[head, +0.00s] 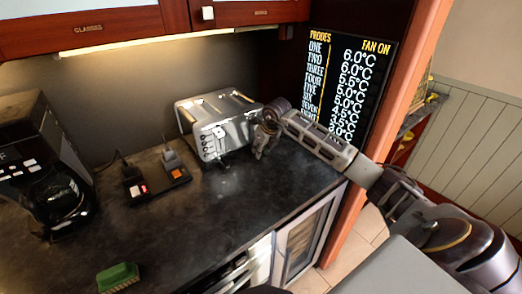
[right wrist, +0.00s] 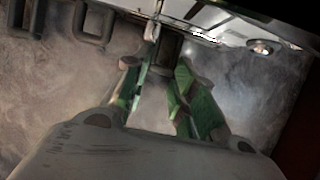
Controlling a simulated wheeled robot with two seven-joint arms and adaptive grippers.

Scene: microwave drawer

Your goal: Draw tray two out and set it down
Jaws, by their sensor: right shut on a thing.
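A silver toaster (head: 215,125) stands on the dark counter near the back, with levers and knobs on its front. My right gripper (head: 260,151) is low at the toaster's right end. In the right wrist view its green-padded fingers (right wrist: 160,75) are shut on a dark tab (right wrist: 168,45) just under the toaster's metal edge (right wrist: 205,14). I cannot tell how far the tab's tray is out, or read a number on it; the toaster and fingers hide the rest. My left gripper is not in view.
A coffee maker (head: 45,165) stands at the left. A green brush (head: 118,277) is at the front. A display panel (head: 340,85) is behind my right arm. The counter's middle (head: 205,215) is clear.

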